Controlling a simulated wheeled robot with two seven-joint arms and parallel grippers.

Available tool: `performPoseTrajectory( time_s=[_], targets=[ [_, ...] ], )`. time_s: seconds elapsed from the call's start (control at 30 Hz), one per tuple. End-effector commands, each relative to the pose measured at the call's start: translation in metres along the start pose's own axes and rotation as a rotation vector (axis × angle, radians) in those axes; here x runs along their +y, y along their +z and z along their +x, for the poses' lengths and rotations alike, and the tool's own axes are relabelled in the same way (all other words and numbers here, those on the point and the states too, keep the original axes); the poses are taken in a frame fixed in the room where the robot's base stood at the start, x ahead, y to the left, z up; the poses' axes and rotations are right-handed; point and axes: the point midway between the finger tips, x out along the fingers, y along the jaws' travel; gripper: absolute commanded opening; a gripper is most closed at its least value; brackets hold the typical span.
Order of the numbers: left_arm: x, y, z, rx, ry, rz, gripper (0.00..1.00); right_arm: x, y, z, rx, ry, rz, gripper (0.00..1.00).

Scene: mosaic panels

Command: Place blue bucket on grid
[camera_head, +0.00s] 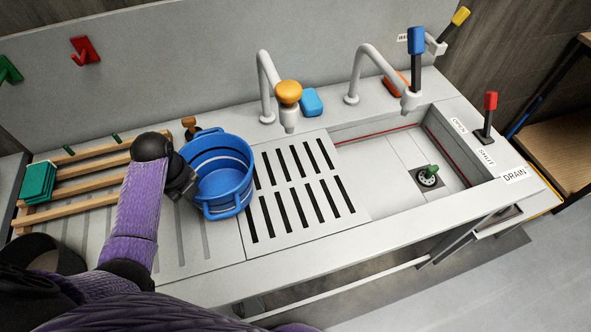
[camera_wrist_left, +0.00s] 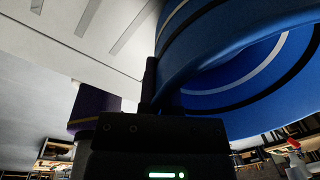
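The blue bucket (camera_head: 221,178) is in the middle left of the head view, open side up, with dark and white bands inside. It stands or hangs over the left edge of the slotted grid (camera_head: 262,228); I cannot tell whether it touches the counter. My left gripper (camera_head: 190,186) is at the bucket's left wall and appears shut on it; the fingertips are mostly hidden. In the left wrist view the bucket (camera_wrist_left: 205,45) fills the upper right, and one dark finger (camera_wrist_left: 149,82) lies against its wall. My right gripper is not in view.
A wooden rack (camera_head: 85,172) with a green block (camera_head: 37,182) lies left. Behind the grid are a faucet with an orange knob (camera_head: 288,93) and a blue sponge (camera_head: 312,101). The sink basin (camera_head: 385,165) is right. Most of the grid is clear.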

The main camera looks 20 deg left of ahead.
Motion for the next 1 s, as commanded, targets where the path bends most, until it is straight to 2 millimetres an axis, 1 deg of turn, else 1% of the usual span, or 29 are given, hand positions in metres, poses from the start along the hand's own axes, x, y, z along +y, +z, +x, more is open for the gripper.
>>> performPoseTrajectory(
  time_s=[0.07, 0.2, 0.4, 0.5, 0.63, 0.67, 0.7, 0.8, 0.87, 1.0],
  targets=[
    [-0.014, -0.011, 0.001, 0.003, -0.006, 0.002, 0.00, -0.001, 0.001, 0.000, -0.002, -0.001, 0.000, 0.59],
    [-0.054, -0.040, 0.004, 0.005, -0.009, 0.003, 0.00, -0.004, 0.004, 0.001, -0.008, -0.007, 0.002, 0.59],
    [-0.110, -0.081, 0.012, 0.005, -0.006, 0.003, 0.00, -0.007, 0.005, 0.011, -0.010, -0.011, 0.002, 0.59],
    [-0.127, -0.093, 0.013, 0.002, -0.004, 0.002, 0.00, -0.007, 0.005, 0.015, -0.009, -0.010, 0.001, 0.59],
    [-0.142, -0.104, 0.014, 0.002, -0.004, 0.002, 0.00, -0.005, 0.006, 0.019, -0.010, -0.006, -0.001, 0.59],
    [-0.144, -0.106, 0.020, 0.002, -0.002, 0.002, 0.00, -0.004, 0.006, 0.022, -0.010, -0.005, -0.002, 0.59],
    [-0.141, -0.106, 0.031, 0.002, 0.000, 0.000, 0.00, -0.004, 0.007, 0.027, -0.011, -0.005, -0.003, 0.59],
    [-0.139, -0.105, 0.047, 0.001, -0.001, 0.001, 0.00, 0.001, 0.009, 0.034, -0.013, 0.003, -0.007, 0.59],
    [-0.139, -0.105, 0.050, 0.000, -0.002, 0.001, 0.00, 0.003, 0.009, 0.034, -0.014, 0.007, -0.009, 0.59],
    [-0.139, -0.104, 0.048, 0.000, -0.003, 0.001, 0.00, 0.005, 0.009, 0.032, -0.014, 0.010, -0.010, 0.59]
  ],
)
